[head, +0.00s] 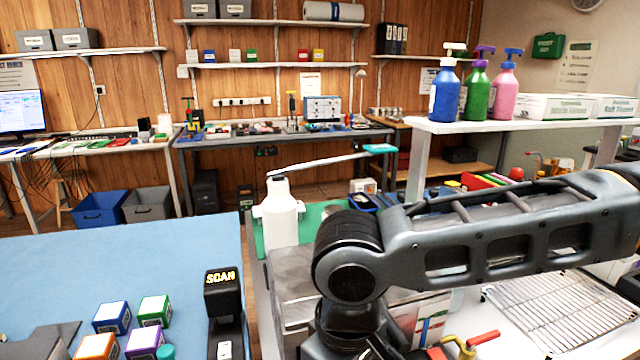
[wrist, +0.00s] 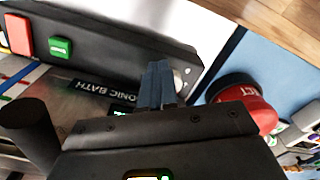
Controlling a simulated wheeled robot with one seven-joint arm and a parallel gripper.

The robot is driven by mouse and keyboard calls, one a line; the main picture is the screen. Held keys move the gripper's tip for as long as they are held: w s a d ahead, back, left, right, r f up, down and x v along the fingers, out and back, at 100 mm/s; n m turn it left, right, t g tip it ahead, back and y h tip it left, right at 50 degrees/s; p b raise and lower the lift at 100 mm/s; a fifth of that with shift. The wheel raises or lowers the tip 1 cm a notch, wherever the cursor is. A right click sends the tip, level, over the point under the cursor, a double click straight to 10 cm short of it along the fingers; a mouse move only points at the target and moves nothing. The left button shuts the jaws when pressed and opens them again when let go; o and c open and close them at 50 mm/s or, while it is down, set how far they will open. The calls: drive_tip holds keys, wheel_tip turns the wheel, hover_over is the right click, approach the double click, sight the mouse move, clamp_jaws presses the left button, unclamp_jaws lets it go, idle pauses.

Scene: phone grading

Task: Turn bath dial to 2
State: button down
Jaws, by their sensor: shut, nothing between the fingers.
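In the wrist view, the bath's dark control panel (wrist: 110,48) crosses the upper left, with a label whose visible part reads "ONIC BATH" (wrist: 104,91). My gripper (wrist: 158,67) is shut and empty, its two blue-grey fingers side by side in front of the panel's right end. A small pale round part (wrist: 178,78), possibly the dial, shows just right of the fingers. It is mostly hidden, so its setting cannot be read, nor whether the fingers touch it. In the head view my own arm hides the gripper and the panel.
In the wrist view, a red square button (wrist: 17,35) and a green button (wrist: 60,47) sit on the panel's left. A big red button (wrist: 243,98) stands close right. In the head view, a white bottle (head: 280,215) and a scanner (head: 223,300) stand left of my arm.

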drive_tip(key=shift+s+a+f+p, duration=0.7)
drive_tip(key=shift+s+p, duration=0.25)
drive_tip(key=shift+p, duration=2.05)
drive_tip(key=shift+s+d+p, duration=0.2)
drive_tip(key=shift+s+p, duration=0.1)
drive_tip(key=shift+p, duration=0.2)
wheel_tip(320, 180, up, 6)
drive_tip(key=p, duration=0.6)
drive_tip(key=shift+w+d+r, duration=0.15)
drive_tip(key=shift+w+r, duration=0.05)
drive_tip(key=shift+w, duration=0.1)
drive_tip(key=shift+w, duration=0.15)
